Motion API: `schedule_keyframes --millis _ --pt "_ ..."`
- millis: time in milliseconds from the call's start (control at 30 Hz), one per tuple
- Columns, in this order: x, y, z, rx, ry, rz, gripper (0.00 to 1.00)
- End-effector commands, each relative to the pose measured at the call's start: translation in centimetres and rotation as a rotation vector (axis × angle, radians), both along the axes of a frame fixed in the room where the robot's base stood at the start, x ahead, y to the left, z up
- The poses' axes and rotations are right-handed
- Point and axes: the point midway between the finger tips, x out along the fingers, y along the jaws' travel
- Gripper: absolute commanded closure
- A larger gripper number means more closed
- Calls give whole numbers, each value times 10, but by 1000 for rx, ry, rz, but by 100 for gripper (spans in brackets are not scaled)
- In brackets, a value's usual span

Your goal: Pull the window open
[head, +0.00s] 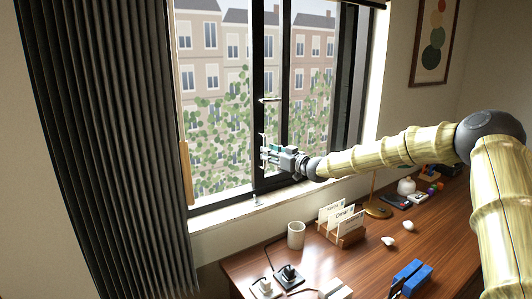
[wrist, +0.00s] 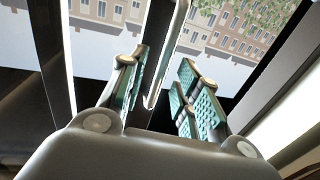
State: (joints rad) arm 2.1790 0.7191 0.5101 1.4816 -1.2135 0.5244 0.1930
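The window (head: 258,60) has a dark frame with two glass panes and a dark upright stile in the middle. A pale upright bar handle (head: 263,138) is on that stile, with a short level lever (head: 270,100) above it. My gripper (head: 266,153) is at the lower part of the bar handle, with my arm reaching in from the right. In the wrist view, my gripper (wrist: 160,78) is open, its teal-padded fingers apart. The metal bar handle (wrist: 168,55) lies between the fingers, with visible gaps on both sides. The window looks closed.
A dark pleated curtain (head: 105,130) hangs at the left. The sill (head: 235,222) is mostly clear.

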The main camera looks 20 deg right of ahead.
Motion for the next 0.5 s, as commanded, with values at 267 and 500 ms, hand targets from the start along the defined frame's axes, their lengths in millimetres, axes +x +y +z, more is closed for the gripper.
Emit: schedule_keyframes --millis 267,500 --pt "-43 -23 1 2 -1 -1 67" --pt "-69 -37 0 1 0 -1 67"
